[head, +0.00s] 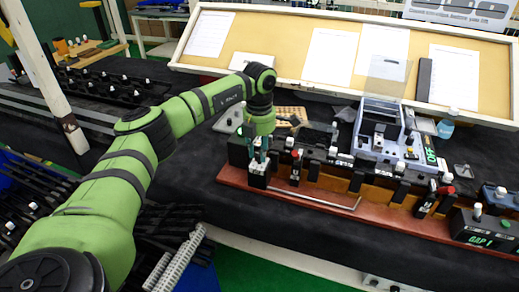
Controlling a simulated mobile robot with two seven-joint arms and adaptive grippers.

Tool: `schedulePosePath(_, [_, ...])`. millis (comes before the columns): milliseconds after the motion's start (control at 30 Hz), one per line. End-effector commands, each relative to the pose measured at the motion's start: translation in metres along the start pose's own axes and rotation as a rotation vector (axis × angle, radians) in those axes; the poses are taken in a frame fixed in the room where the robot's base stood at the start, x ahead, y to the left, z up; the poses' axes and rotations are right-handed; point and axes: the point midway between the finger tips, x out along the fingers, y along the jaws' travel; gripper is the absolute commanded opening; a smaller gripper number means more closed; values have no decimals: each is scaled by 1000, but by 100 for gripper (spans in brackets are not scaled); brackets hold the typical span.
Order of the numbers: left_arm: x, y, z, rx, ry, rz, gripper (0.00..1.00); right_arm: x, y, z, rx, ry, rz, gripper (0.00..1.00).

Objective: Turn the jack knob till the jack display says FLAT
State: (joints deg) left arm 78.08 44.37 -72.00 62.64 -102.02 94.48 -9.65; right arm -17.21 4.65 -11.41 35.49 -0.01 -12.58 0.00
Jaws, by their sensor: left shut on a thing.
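My left gripper (259,153) points down at the left end of the red-brown board (395,218). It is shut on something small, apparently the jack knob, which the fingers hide. A small dark block (258,174) with light round spots sits right under the fingertips. A dark box (238,151) stands just left of the gripper, partly hidden by it. I cannot make out a jack display reading FLAT. My right gripper is not in view.
A grey-blue machine (379,132) stands behind the board, with a green OFF display (431,151) beside it. Red-topped clamps (295,168) stand along the board. A box reading GAP 1 (482,232) is at the right. A pinboard (270,45) closes off the back.

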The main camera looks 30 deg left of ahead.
Motion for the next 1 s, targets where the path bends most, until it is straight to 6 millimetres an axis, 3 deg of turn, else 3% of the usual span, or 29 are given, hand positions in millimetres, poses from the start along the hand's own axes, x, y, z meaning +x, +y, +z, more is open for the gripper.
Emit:
schedulePosePath(600, [2, -1, -1, -559, 7, -2, 0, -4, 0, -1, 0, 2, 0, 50])
schedulePosePath(1000, [2, -2, -1, -764, 7, -1, 0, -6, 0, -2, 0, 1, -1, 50])
